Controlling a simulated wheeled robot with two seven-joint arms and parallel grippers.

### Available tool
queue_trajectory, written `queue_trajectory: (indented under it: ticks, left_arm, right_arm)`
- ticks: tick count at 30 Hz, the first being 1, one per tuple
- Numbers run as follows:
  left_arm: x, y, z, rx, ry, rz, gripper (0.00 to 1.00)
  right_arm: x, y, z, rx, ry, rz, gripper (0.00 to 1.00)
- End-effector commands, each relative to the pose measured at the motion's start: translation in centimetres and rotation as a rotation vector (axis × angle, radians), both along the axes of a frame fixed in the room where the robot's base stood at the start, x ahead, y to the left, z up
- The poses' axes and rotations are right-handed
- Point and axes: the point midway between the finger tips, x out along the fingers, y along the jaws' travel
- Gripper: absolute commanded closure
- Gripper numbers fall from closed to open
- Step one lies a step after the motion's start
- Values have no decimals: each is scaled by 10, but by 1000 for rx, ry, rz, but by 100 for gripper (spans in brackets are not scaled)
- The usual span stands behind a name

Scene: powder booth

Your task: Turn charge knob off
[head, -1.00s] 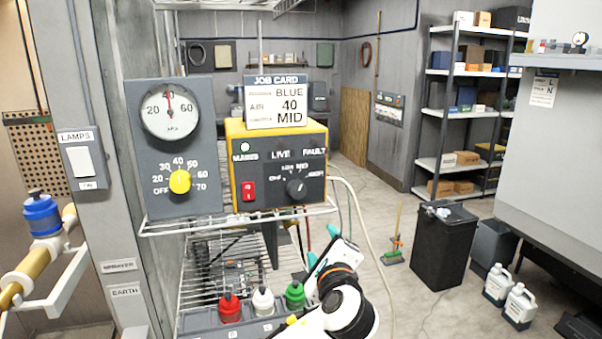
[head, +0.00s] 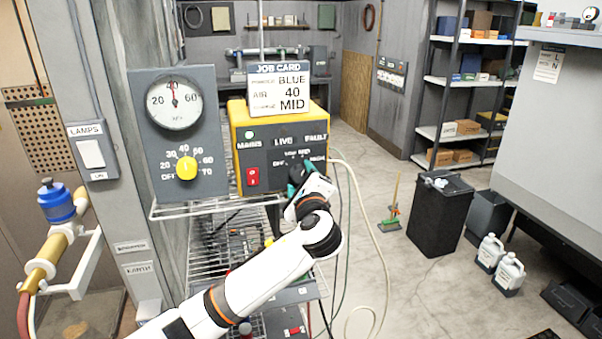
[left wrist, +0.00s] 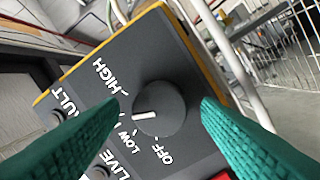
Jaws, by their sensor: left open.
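The charge knob (left wrist: 160,106) is a dark round dial on the grey face of the yellow-edged charge unit (head: 283,141). Its white pointer mark points left in the left wrist view, between LOW and HIGH; the label there is hidden behind a finger. OFF is readable below the knob. My left gripper (head: 299,180) is at the unit's front in the head view and covers the knob there. In the left wrist view its teal fingers (left wrist: 161,108) are open, one on each side of the knob, with gaps showing. My right gripper is not in view.
Left of the unit is a gauge panel (head: 150,130) with a yellow knob (head: 186,167). A red switch (head: 253,177) is on the unit's face. A job card (head: 279,88) stands on top, reading BLUE, 40, MID. Hoses hang at the unit's right.

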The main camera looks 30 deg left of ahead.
Motion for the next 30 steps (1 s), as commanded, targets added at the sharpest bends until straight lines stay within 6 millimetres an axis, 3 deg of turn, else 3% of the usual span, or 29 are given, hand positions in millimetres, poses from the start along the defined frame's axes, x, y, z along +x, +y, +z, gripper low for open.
queue_trajectory:
  ticks: [10,18,30]
  left_arm:
    - [3,3,-1,-1,-1,0,43]
    - [3,3,-1,-1,1,1,86]
    - [3,2,-4,-57,-63,-1,86]
  right_arm:
    - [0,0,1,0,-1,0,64]
    - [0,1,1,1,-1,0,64]
    - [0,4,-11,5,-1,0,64]
